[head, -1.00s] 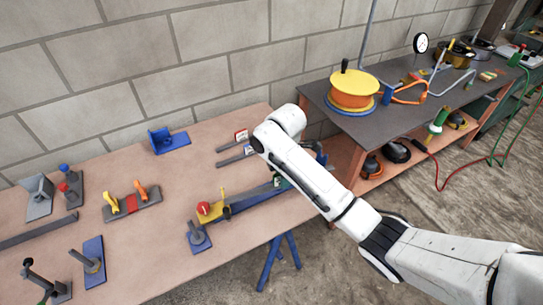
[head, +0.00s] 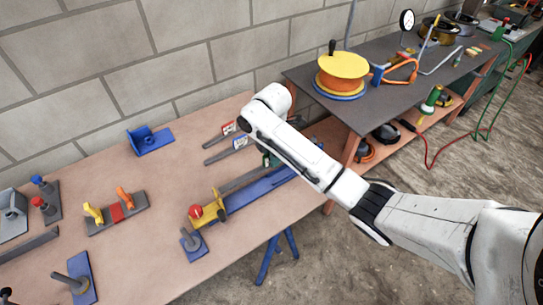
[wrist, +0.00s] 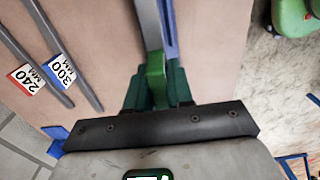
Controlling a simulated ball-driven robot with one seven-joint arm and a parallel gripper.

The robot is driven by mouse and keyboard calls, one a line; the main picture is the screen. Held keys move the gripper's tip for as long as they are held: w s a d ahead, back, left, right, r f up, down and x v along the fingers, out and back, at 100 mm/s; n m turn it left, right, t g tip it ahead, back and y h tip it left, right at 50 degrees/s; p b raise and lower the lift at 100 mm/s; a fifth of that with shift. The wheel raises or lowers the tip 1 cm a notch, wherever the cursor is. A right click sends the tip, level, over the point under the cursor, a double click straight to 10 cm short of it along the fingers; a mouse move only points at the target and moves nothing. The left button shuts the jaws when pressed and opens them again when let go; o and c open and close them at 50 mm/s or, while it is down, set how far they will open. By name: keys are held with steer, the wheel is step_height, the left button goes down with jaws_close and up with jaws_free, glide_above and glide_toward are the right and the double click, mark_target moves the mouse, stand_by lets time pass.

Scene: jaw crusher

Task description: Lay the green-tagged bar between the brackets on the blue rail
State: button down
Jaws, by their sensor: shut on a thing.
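The blue rail (head: 262,191) lies along the bench's front right edge. A yellow bracket (head: 217,206) with a red knob (head: 196,212) stands at its left end; its right end is hidden behind my arm. My gripper (wrist: 155,78), with dark green fingers, is shut on the green-tagged bar (wrist: 148,25) at its green part (wrist: 155,72). The grey bar (head: 240,181) runs roughly parallel to the rail, on its wall side in the head view. In the wrist view the blue rail (wrist: 168,25) runs close beside it. I cannot tell its height above the rail.
Two grey bars lie nearby, one tagged red 240 (wrist: 25,78), one blue 300 (wrist: 61,73). A blue bracket (head: 150,139) and a grey fixture with yellow and orange handles (head: 117,216) stand further left. A dark-topped bench (head: 400,100) stands at right.

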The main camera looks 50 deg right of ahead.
steer(key=shift+r+p, duration=0.15)
steer(key=shift+p, duration=0.15)
steer(key=shift+f+b, duration=1.75)
steer(key=shift+f, duration=1.25)
steer(key=shift+p, duration=0.85)
steer(key=shift+f+b, duration=0.75)
steer(key=shift+f, duration=0.45)
steer(key=c, duration=0.9)
jaws_free()
steer(key=shift+s, duration=0.1)
step_height(320, 180, up, 11)
steer(key=shift+f, duration=0.1)
